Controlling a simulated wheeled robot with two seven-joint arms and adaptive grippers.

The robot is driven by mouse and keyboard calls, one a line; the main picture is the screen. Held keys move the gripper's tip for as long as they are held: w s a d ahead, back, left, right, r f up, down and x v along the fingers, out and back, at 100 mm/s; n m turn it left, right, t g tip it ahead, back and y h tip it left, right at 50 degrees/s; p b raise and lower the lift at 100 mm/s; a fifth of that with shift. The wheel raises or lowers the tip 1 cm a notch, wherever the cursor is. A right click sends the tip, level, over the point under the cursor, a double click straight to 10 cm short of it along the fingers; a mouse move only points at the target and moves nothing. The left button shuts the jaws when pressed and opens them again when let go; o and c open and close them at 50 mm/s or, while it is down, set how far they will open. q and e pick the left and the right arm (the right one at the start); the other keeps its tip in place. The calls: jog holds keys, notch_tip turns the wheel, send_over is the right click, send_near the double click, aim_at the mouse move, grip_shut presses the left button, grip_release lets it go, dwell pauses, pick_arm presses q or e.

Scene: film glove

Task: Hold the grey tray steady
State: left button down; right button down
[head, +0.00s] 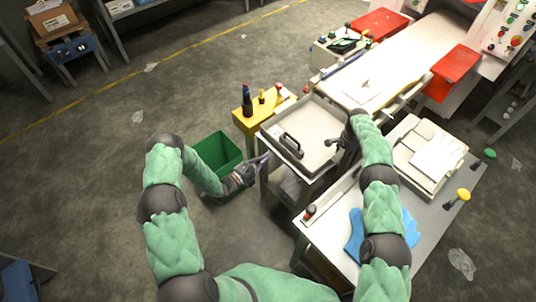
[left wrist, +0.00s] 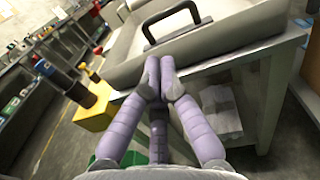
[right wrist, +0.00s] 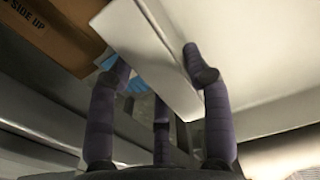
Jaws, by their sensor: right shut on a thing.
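The grey tray (head: 318,128) sits on a small stand between the yellow stand and the front-right table. A black handle (head: 291,145) stands at its near-left side and also shows in the left wrist view (left wrist: 170,22). My right gripper (head: 342,143) is at the tray's right side. In the right wrist view its fingers (right wrist: 160,72) are closed on the pale tray wall (right wrist: 145,45). My left gripper (head: 264,162) is just outside the tray's near-left side. In the left wrist view its fingertips (left wrist: 160,78) are together, with nothing visible between them, close to the tray's outer wall.
A green bin (head: 218,152) stands on the floor left of the tray. A yellow stand (head: 258,108) with bottles is behind it. The front-right table (head: 325,222) holds a blue cloth (head: 354,238) and a white box (head: 430,155). A long white bench is behind the tray.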

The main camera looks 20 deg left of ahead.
pick_arm(q)
send_near(288, 139)
jog(key=w+d+r, duration=0.3)
jog(key=w+d, duration=0.1)
jog(key=shift+d+r, duration=0.25)
jog(key=shift+r, duration=0.15)
jog(key=shift+x, duration=1.25)
jog(key=shift+s+a, duration=0.1)
